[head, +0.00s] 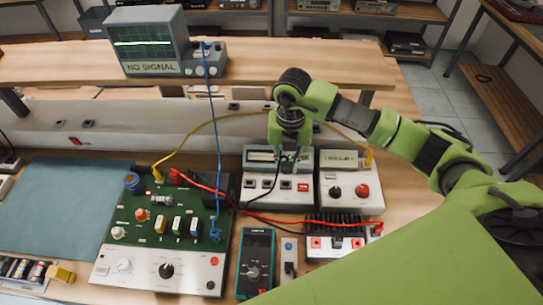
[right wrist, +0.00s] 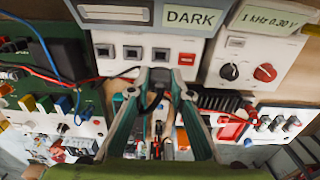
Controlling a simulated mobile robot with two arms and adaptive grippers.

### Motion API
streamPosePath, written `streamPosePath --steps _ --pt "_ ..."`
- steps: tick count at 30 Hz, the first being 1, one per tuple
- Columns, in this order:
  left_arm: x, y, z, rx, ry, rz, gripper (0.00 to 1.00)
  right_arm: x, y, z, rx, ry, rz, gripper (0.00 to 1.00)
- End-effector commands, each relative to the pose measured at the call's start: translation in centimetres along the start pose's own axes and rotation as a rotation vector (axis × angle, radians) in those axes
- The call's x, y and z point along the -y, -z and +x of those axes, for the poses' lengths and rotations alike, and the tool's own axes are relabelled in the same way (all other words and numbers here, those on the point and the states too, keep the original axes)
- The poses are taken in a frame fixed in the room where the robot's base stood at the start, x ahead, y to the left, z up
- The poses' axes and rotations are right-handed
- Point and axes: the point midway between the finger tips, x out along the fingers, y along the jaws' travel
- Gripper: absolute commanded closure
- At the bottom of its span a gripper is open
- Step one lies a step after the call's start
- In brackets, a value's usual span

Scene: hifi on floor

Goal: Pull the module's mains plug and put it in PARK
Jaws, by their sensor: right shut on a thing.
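My right gripper (head: 290,145) reaches over the white-and-grey power unit (head: 263,201). In the right wrist view its two green-grey fingers (right wrist: 158,75) close on a small black thing, apparently the mains plug, with a black lead. The plug is mostly hidden by the fingers, and I cannot tell whether it touches the unit. The lead runs to the green circuit-board module (head: 132,215). A label (right wrist: 190,18) there reads "DARK". I cannot make out a PARK mark. My left gripper is out of view.
A generator box (head: 350,195) with a red knob stands right of the power unit. A black-finned box (head: 335,238), a teal meter (head: 256,262) and red, blue and yellow leads crowd the front. A NO SIGNAL scope (head: 155,45) sits on the shelf. A blue-green mat (head: 65,210) is clear.

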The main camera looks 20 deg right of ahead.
Motion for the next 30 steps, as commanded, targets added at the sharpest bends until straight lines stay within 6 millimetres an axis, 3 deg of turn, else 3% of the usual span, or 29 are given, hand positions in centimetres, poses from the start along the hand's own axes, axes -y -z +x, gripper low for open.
streamPosePath --steps 21,30 --pt "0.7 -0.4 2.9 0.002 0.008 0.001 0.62 0.2 -0.1 4.7 0.0 -0.001 -0.001 0.99" --pt "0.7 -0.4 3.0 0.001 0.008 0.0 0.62 0.2 -0.1 4.9 0.0 -0.002 -0.001 0.99"
